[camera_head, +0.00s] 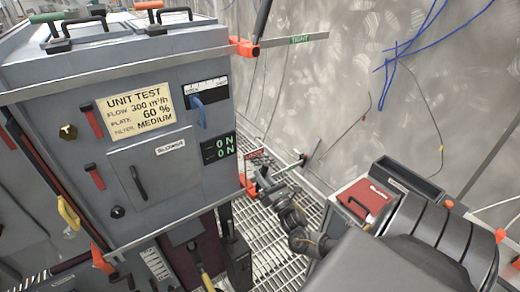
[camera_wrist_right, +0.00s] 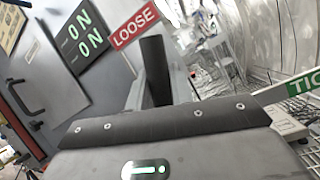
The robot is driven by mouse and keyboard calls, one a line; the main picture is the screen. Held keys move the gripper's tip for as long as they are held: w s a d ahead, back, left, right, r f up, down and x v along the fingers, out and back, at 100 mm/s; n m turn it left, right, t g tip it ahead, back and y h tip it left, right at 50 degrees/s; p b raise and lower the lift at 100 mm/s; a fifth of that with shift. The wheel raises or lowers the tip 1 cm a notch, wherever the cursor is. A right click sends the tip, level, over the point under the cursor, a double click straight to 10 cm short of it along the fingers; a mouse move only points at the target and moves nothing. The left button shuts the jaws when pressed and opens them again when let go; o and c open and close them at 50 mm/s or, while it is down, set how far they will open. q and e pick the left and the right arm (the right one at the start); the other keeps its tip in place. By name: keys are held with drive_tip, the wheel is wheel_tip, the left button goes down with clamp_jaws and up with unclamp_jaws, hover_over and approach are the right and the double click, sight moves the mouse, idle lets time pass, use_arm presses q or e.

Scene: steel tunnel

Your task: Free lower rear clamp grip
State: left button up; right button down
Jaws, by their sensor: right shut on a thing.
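The grey test cabinet (camera_head: 165,150) fills the left of the head view. At its lower rear corner sits an orange clamp jaw (camera_head: 248,186), with a red LOOSE tag (camera_head: 256,153) just above it. The tag also shows in the wrist view (camera_wrist_right: 135,26). My right gripper (camera_head: 270,189) is beside this lower clamp, small and partly blended with it. In the wrist view a dark upright grip (camera_wrist_right: 155,68) stands between the grey fingers, and the right gripper is shut on it. The fingertip contact is hidden. My left gripper is not in view.
The upper rear clamp (camera_head: 243,47) has a bar with a green TIGHT tag (camera_head: 301,39). Blue cables (camera_head: 392,62) hang on the tunnel wall. Grating floor (camera_head: 265,243) shows beside the cabinet.

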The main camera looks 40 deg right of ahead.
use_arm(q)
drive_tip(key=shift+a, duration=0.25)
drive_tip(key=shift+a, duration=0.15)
use_arm(e)
drive_tip(key=c, duration=1.2)
unclamp_jaws()
drive_tip(key=shift+a, duration=0.1)
drive_tip(key=shift+c, duration=0.2)
drive_tip(key=shift+s+f, duration=0.25)
drive_tip(key=shift+s, duration=0.1)
use_arm(q)
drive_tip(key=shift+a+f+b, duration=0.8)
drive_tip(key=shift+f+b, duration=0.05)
drive_tip(key=shift+b, duration=0.05)
use_arm(e)
drive_tip(key=v, duration=1)
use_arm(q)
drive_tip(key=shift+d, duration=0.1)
